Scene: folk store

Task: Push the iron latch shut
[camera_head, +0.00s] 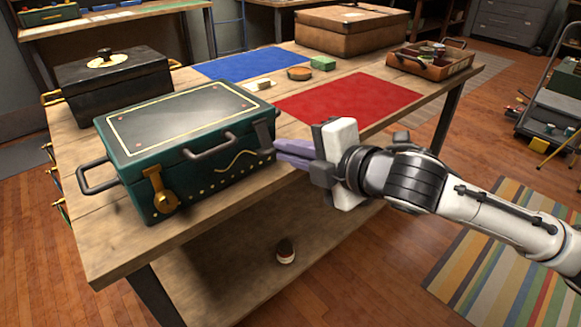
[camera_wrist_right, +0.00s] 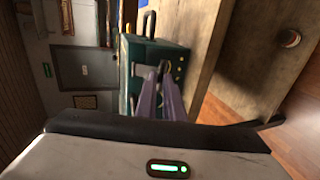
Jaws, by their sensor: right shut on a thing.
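A dark green chest (camera_head: 200,158) with a dark lid panel stands on the workbench, its lid down. The iron latch (camera_head: 264,134) is a dark plate at the right end of the chest's front. A brass latch (camera_head: 161,190) is at the left end. My right gripper (camera_head: 279,150) comes in from the right, its purple fingers at the iron latch and shut on it. The fingers hide the latch's lower part. In the right wrist view the fingers (camera_wrist_right: 161,80) reach to the green chest (camera_wrist_right: 138,50); the contact is too small to make out. My left gripper is not in view.
The wooden workbench (camera_head: 110,245) has a black box (camera_head: 115,80) behind the chest. A red mat (camera_head: 350,98), a blue mat (camera_head: 235,65), a brown case (camera_head: 350,32) and a tray (camera_head: 430,66) lie farther back. A small jar (camera_head: 285,251) stands on the lower shelf.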

